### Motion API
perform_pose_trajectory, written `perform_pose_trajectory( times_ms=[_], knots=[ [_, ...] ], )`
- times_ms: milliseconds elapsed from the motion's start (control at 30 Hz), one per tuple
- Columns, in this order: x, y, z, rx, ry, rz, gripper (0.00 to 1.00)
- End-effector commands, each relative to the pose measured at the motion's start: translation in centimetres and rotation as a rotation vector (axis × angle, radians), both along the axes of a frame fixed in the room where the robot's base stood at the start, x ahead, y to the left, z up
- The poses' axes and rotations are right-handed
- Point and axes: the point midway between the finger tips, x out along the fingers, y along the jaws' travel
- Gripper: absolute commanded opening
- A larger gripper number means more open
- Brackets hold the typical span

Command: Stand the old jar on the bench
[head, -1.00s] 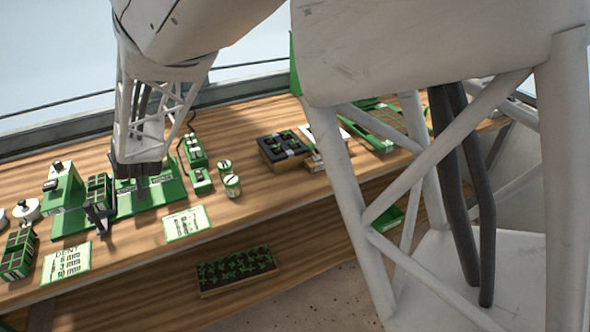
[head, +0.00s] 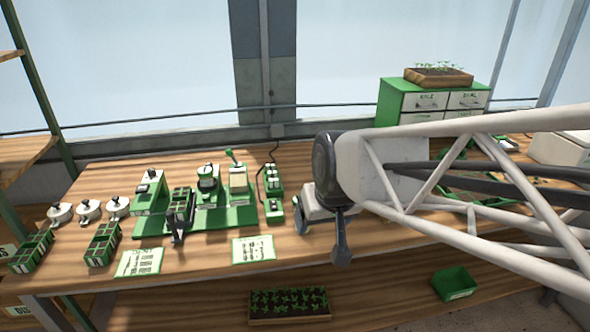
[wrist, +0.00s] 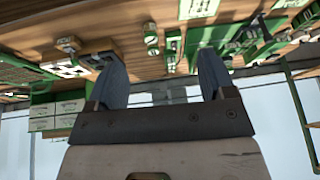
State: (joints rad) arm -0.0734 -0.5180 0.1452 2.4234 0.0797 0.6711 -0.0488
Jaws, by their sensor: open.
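My gripper (head: 322,232) is open and empty above the bench, right of the green switch box (head: 273,205). Its two fingers spread wide in the wrist view (wrist: 162,78), with nothing between them. Two small green-and-white jars, one upper (wrist: 150,29) and one lower (wrist: 152,49), stand on the bench beyond the fingers in the wrist view, which shows the bench upside down. I cannot tell which is the old jar. In the head view my arm and gripper hide the jars' place. The wooden bench (head: 205,262) runs across the head view.
A green seeder station (head: 150,232) stands left of the switch box. Printed cards (head: 253,250) lie near the front edge. A green drawer cabinet (head: 390,105) is behind at right. A seedling tray (head: 290,304) sits below.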

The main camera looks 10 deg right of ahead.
Motion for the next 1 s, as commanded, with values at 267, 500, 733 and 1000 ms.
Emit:
perform_pose_trajectory(
  times_ms=[267, 500, 733, 1000],
  knots=[
    [-8.5, -3.5, -0.3, -0.048, 0.147, -0.076, 0.76],
    [-10.7, -4.3, -0.5, -0.063, 0.189, -0.098, 0.76],
    [-10.7, -4.2, -0.4, -0.063, 0.189, -0.098, 0.78],
    [-10.6, -4.2, -0.4, -0.062, 0.188, -0.097, 0.81]
  ],
)
